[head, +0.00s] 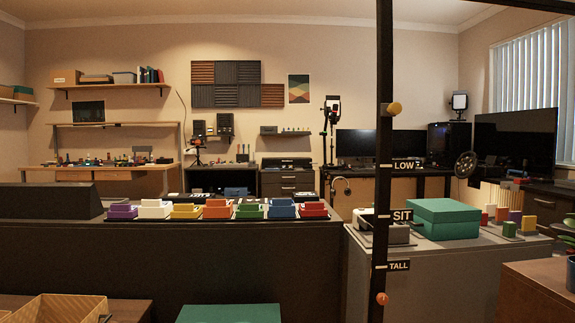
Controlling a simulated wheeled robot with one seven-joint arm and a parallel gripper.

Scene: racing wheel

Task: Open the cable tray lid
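I cannot pick out a cable tray or its lid for certain. A long dark box with a sloped front (50,201) sits at the left end of the dark counter, and it looks closed. I cannot tell whether it is the cable tray. My gripper is not in this view, and no part of it shows near any object.
A dark post (384,140) marked LOW, SIT and TALL stands close in front. Several coloured blocks line the dark counter (200,265). A teal box (442,218) sits on a grey cabinet (450,277). A wicker basket (62,308) and another teal surface (228,313) are at the bottom.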

